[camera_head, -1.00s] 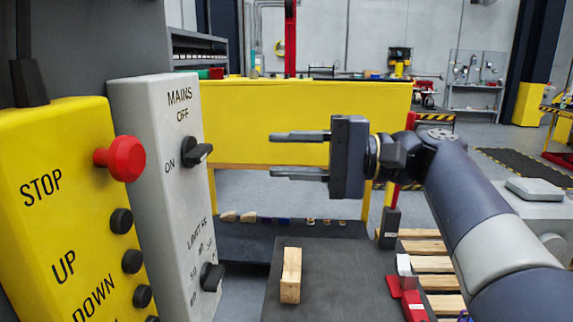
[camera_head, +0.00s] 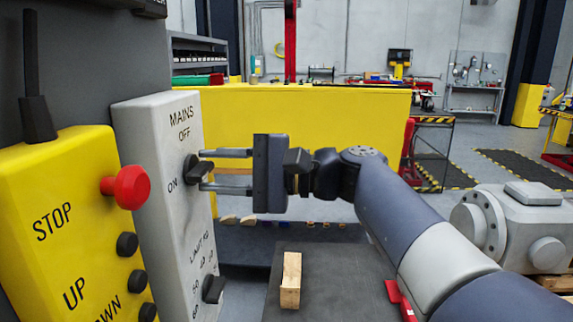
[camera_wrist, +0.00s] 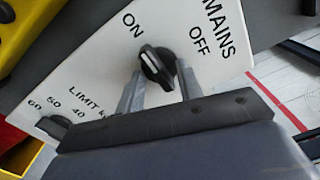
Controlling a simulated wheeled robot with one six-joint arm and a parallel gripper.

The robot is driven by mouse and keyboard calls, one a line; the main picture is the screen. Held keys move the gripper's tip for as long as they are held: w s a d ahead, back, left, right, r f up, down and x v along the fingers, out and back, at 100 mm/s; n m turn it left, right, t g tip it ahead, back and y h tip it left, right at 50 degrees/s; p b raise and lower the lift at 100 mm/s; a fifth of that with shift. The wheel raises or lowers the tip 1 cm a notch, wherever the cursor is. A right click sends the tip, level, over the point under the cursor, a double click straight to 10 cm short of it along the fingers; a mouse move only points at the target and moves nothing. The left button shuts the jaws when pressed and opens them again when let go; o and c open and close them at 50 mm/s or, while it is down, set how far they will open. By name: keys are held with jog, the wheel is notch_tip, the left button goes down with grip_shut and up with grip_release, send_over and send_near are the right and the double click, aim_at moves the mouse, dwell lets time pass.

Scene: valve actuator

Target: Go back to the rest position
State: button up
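My gripper (camera_head: 203,170) is level with the grey control box (camera_head: 150,190), its two fingers reaching left toward the black MAINS knob (camera_head: 193,168). In the wrist view, the open fingers (camera_wrist: 157,88) lie on either side of the knob (camera_wrist: 155,62), with the fingertips close to it. I cannot tell whether they touch it. A gap remains between the fingers. The knob's pale mark appears on the side toward the ON label; OFF is to its right in that view.
A yellow box (camera_head: 70,220) with a red stop button (camera_head: 127,187) stands left of the grey box. A LIMIT knob (camera_head: 213,289) is below the MAINS knob. A wooden block (camera_head: 291,280) rests on a dark surface. A grey valve actuator (camera_head: 525,225) is at right.

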jog(key=m+p, duration=0.4)
jog(key=p, duration=0.1)
jog(key=shift+r+m, duration=0.2)
jog(key=shift+m, duration=0.2)
jog(key=shift+f+m+p, duration=0.15)
jog(key=shift+m+p, duration=0.5)
jog(key=shift+m, duration=0.15)
jog(key=shift+f, duration=0.1)
